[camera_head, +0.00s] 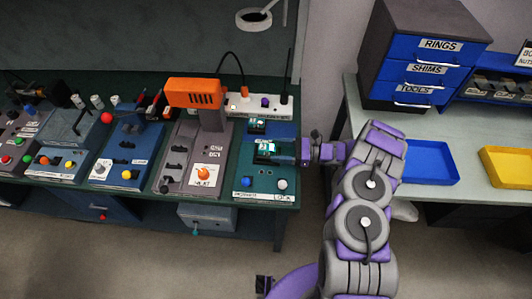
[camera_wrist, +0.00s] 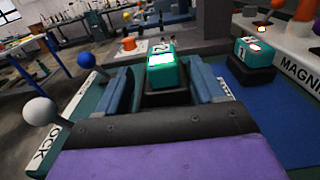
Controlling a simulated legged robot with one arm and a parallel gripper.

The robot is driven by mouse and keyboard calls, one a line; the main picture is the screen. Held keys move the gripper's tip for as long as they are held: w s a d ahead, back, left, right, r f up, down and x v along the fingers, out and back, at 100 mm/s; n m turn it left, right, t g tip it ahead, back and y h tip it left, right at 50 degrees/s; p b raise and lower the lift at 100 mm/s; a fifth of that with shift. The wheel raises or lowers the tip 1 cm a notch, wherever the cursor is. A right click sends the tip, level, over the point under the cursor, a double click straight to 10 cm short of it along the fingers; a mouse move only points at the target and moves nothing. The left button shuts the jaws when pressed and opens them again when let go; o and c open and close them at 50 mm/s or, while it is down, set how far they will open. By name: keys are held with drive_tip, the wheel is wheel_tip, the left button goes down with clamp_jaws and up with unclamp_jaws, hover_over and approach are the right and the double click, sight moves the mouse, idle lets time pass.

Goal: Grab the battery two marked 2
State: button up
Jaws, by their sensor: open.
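A teal battery (camera_wrist: 160,58) with a bright lit face stands in a dark socket in the wrist view. A mark that looks like a 2 shows on its top. My gripper (camera_wrist: 163,82) is open, with one blue-grey finger on each side of this battery; I cannot tell whether they touch it. In the head view, my gripper (camera_head: 280,152) reaches in from the right at the nearer battery (camera_head: 266,146). A second teal battery (camera_wrist: 252,50) sits in its own dark socket to the right in the wrist view, and behind the first in the head view (camera_head: 257,123).
A blue knob (camera_wrist: 86,60) and a white knob (camera_wrist: 40,111) stand left of my gripper on the green panel. An orange-topped machine (camera_head: 194,93) stands left of the batteries. A blue tray (camera_head: 432,163) and drawer cabinet (camera_head: 420,55) are on the right table.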

sight(266, 147)
drive_tip(key=shift+w+a+b, duration=0.2)
drive_tip(key=shift+a+b, duration=0.1)
drive_tip(key=shift+a, duration=0.3)
drive_tip(key=shift+w+a, duration=0.1)
drive_tip(key=shift+a, duration=1.9)
drive_tip(key=shift+d+r, duration=0.15)
drive_tip(key=shift+d, duration=0.35)
drive_tip(key=c, duration=0.7)
drive_tip(key=shift+a, duration=0.3)
clamp_jaws()
